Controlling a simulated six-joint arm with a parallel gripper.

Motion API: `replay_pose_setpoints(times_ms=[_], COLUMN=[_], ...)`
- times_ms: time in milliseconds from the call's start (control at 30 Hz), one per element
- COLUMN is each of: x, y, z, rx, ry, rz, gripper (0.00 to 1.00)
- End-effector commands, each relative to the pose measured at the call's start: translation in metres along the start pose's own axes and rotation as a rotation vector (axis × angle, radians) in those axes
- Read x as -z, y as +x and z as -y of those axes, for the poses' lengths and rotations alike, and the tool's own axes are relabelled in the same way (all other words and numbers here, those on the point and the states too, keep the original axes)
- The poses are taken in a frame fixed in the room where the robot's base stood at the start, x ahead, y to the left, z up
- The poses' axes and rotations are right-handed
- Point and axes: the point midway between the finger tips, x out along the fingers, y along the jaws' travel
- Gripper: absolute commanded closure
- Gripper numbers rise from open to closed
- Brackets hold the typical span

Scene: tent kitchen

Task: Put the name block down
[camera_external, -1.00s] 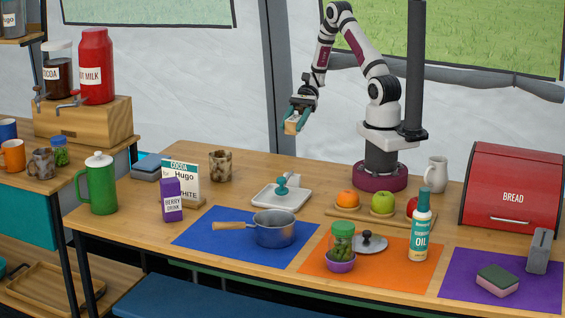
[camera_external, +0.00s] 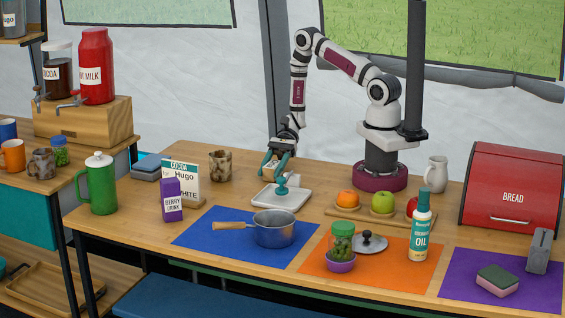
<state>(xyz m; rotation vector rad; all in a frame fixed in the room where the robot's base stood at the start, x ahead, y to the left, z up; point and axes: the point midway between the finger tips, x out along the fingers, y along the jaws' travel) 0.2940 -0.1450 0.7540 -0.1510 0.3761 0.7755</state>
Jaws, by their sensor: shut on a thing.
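My gripper (camera_external: 273,168) has teal fingers and points down, low over the table just behind the white tray with a teal-knobbed tool. It is shut on the name block, a small pale wooden block. The block is hard to make out now between the fingertips against the wooden table, and I cannot tell whether it touches the table. Any writing on it is too small to read.
The white tray (camera_external: 265,203) is just in front of my gripper. A mottled cup (camera_external: 220,166) and the Cocoa/Hugo/White sign (camera_external: 190,187) stand to the left. A fruit board (camera_external: 362,214) lies to the right, and a pot (camera_external: 274,229) sits on the blue mat in front.

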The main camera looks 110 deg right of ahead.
Motion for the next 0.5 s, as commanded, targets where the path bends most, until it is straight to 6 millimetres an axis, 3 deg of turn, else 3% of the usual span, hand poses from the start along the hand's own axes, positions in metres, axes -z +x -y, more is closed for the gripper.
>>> replay_pose_setpoints(times_ms=[67,100,233,500], x=[0.0021,0.0021,0.0019,0.0013], y=[0.0008,0.0008,0.0007,0.0004], z=[0.0000,0.0001,0.0000,0.0000], rx=[0.000,0.000,0.000,0.000], ry=[0.000,0.000,0.000,0.000], rz=[0.000,0.000,0.000,0.000], gripper=[1.00,0.45,0.22,0.20])
